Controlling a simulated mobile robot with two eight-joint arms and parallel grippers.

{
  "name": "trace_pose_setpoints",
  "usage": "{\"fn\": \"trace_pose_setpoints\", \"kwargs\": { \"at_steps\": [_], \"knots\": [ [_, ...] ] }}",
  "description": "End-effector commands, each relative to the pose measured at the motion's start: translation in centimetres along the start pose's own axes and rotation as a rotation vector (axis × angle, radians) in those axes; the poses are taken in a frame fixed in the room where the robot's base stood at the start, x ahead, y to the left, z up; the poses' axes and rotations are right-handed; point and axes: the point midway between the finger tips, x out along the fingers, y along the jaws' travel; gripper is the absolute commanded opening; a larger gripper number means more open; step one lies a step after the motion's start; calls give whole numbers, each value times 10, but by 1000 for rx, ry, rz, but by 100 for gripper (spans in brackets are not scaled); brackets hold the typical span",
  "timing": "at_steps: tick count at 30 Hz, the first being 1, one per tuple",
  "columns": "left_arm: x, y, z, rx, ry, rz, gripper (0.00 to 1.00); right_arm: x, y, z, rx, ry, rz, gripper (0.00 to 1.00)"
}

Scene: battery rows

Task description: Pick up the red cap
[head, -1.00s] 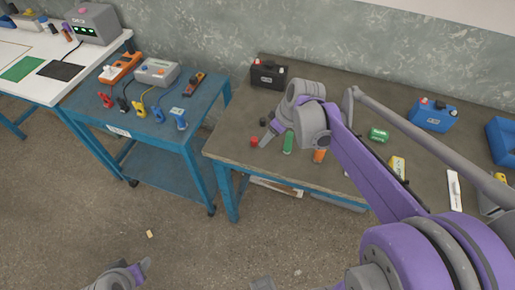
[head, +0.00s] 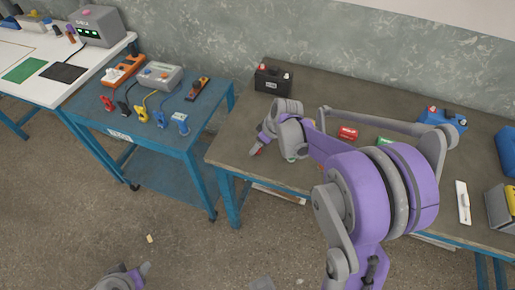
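The red cap (head: 258,150) is on the brown workbench (head: 225,150) near its left end, and only a small red part shows in the head view. My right gripper (head: 257,144) is right at it, with fingers pointing down over the cap and hiding most of it. I cannot tell whether the fingers are closed on the cap. My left gripper (head: 145,270) is low at the bottom of the view, over the floor and far from the cap. Its opening is too small to judge.
A black battery (head: 272,78) stands behind my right gripper. A red cell (head: 347,133) and a blue battery (head: 443,118) are further right, partly behind my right arm.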

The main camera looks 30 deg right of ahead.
Motion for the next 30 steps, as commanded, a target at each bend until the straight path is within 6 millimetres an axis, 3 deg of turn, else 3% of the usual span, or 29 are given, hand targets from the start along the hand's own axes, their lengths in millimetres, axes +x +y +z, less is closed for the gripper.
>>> {"fn": "trace_pose_setpoints", "kwargs": {
  "at_steps": [8, 19, 30],
  "knots": [
    [0, 0, 0, 0, 0, 0, 50, 4, 0, 0, 0, 0, 1, 66],
    [0, 0, 0, 0, 0, 0, 50, 3, 0, 0, 0, 0, 0, 0],
    [0, 0, 0, 0, 0, 0, 50, 3, 0, 0, 0, 0, 0, 0]
  ]
}}
